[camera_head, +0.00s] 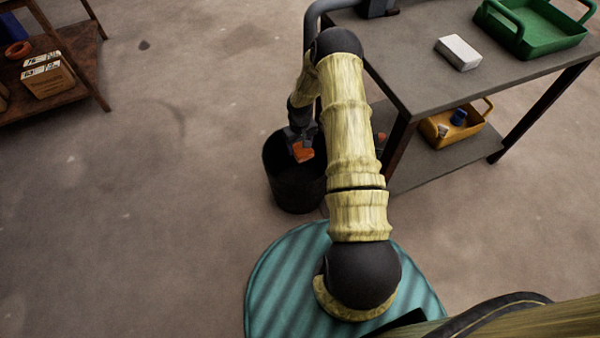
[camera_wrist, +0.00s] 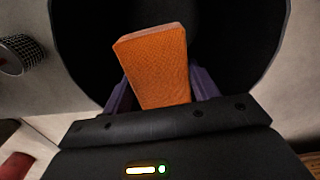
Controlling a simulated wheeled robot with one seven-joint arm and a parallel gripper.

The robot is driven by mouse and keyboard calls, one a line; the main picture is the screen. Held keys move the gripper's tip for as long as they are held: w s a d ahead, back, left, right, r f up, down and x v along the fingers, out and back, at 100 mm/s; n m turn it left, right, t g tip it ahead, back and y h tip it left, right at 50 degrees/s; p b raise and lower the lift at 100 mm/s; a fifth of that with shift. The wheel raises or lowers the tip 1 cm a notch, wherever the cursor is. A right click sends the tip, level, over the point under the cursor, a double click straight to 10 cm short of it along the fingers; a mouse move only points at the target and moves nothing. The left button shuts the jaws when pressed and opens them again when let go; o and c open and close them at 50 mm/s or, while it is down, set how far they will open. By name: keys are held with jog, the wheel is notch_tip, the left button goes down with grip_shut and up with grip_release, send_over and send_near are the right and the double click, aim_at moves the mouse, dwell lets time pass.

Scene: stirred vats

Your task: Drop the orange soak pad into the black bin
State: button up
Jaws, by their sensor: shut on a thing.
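The orange soak pad (camera_wrist: 158,66) is a flat block held between the fingers of my gripper (camera_wrist: 162,92). In the head view the pad (camera_head: 303,154) shows as a small orange patch at the end of my gripper (camera_head: 300,140). The black bin (camera_head: 292,192) stands on the floor, beside the left end of the grey table. The pad and gripper are over the bin's mouth in the head view. In the wrist view the bin's dark inside (camera_wrist: 225,45) lies behind the pad. How far the pad is above or below the rim cannot be told.
The grey table (camera_head: 420,60) right of the bin carries a white block (camera_head: 458,52) and a green tray (camera_head: 535,38). Its lower shelf holds a yellow tray (camera_head: 440,132). A brown shelf (camera_head: 70,60) with a box (camera_head: 48,80) stands at far left. Floor between is mostly clear.

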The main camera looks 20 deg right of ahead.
jog(key=o, duration=1.1)
jog(key=shift+r, duration=0.1)
notch_tip(320, 180, up, 17)
jog(key=p, duration=0.6)
jog(key=shift+r, duration=0.1)
